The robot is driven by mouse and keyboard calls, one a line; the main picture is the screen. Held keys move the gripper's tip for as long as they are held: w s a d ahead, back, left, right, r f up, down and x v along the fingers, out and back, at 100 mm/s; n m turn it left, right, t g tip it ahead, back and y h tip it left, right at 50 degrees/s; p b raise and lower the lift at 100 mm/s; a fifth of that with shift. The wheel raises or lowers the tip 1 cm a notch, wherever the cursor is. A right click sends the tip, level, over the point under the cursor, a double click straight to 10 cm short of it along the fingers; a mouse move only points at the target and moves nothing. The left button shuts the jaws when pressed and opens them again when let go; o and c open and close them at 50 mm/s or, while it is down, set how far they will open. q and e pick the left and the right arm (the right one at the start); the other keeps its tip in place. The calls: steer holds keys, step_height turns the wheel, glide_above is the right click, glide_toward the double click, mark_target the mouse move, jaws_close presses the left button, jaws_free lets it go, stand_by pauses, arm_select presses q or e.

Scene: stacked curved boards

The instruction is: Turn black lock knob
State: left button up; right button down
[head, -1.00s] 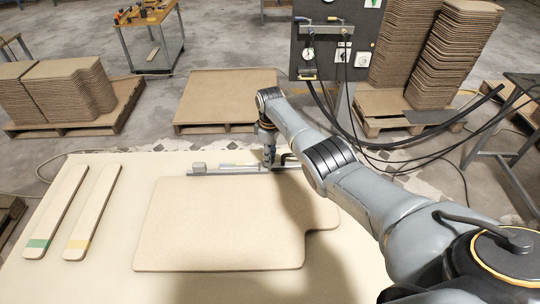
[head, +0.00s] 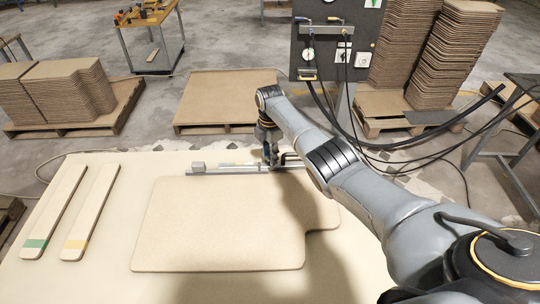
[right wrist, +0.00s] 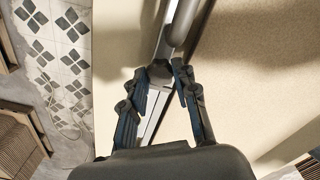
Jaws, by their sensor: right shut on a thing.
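A grey metal rail (head: 222,170) with a small block at its left end lies along the far edge of the board on the table. My right gripper (head: 269,161) points down onto this rail. A grey bar (right wrist: 185,20) runs just past the fingertips. My left gripper is not in view.
A flat tan board (head: 220,225) covers the middle of the pale table (head: 100,285). Two wooden strips (head: 55,210) lie at the left. A dark control panel (head: 330,45) with hoses stands behind, beside stacked boards (head: 450,50).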

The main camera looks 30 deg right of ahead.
steer(key=shift+n+b, duration=0.4)
steer(key=shift+n, duration=1.8)
steer(key=c, duration=1)
jaws_free()
step_height(320, 180, up, 12)
steer(key=shift+f, duration=0.1)
